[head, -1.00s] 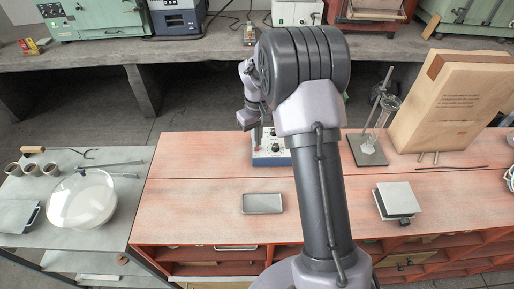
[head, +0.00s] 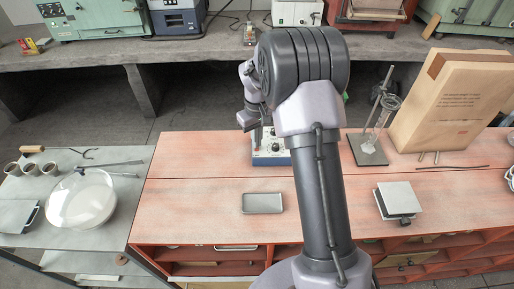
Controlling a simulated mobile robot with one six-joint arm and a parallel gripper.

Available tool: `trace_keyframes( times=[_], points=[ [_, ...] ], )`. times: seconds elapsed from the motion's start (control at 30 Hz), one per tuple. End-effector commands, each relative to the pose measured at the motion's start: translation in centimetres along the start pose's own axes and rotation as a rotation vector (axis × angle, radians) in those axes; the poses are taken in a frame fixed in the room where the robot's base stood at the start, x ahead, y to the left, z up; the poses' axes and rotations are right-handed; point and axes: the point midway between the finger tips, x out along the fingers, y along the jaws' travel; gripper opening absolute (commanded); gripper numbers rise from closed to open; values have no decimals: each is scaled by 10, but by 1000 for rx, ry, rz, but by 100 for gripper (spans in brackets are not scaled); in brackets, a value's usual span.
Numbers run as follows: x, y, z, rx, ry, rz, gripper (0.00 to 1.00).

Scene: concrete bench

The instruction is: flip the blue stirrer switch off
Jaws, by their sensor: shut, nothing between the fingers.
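The blue stirrer (head: 272,161) is a small box with a pale knobbed front panel and a blue lower edge. It stands at the back of the red bench, left of the middle, partly hidden behind my arm and wrist. My gripper (head: 257,141) points down at its left part. The fingers are shut and empty, very close to the panel. I cannot tell whether they touch it. The switch itself is too small and too covered to make out, so its position does not show.
A grey tray (head: 263,203) lies in front on the red bench (head: 195,185). A glass dome (head: 82,200) is on the left table.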

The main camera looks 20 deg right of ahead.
Motion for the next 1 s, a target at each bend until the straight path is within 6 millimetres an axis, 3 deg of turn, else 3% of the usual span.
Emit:
trace_keyframes(
  times=[1.0],
  points=[
    [16,0,0,0,0,0,0]
  ],
)
